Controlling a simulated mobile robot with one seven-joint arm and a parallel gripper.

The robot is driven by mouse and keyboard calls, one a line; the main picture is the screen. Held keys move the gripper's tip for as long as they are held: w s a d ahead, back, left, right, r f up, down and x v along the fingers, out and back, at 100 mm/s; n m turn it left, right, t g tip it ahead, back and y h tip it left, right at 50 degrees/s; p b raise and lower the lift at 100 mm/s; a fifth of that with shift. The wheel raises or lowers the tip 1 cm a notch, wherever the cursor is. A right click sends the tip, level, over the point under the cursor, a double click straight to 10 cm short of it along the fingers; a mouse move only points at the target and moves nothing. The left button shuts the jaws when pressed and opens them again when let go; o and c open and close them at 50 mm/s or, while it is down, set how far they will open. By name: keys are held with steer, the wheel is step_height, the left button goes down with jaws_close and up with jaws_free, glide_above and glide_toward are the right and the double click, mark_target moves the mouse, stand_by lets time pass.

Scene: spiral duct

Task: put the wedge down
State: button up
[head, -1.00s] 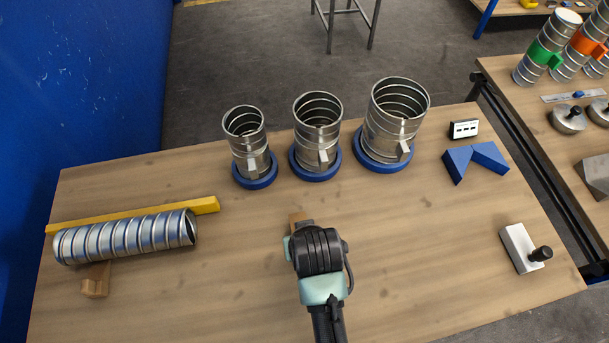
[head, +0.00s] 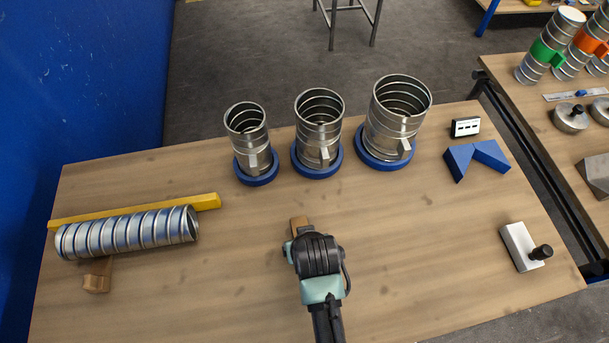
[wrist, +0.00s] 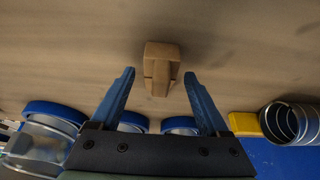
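A small brown wooden wedge (head: 299,222) is at the middle of the workbench, just beyond my gripper in the head view. In the wrist view the wedge (wrist: 161,68) shows whole against the bench top, and it looks to rest there. My gripper (wrist: 161,77) has its two blue fingers spread, with a clear gap on each side of the wedge. In the head view my gripper (head: 300,240) is seen from above and its fingers are mostly hidden. A second wooden wedge (head: 96,283) is at the near side of the lying spiral duct (head: 128,232).
A yellow bar (head: 205,202) lies behind the duct. Three upright duct pieces (head: 319,122) stand on blue rings along the back. A blue V-block (head: 477,156), a small display box (head: 466,127) and a metal block with a black knob (head: 520,246) are at right. The front middle is clear.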

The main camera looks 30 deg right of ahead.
steer(key=v, duration=1.2)
steer(key=shift+r, duration=0.2)
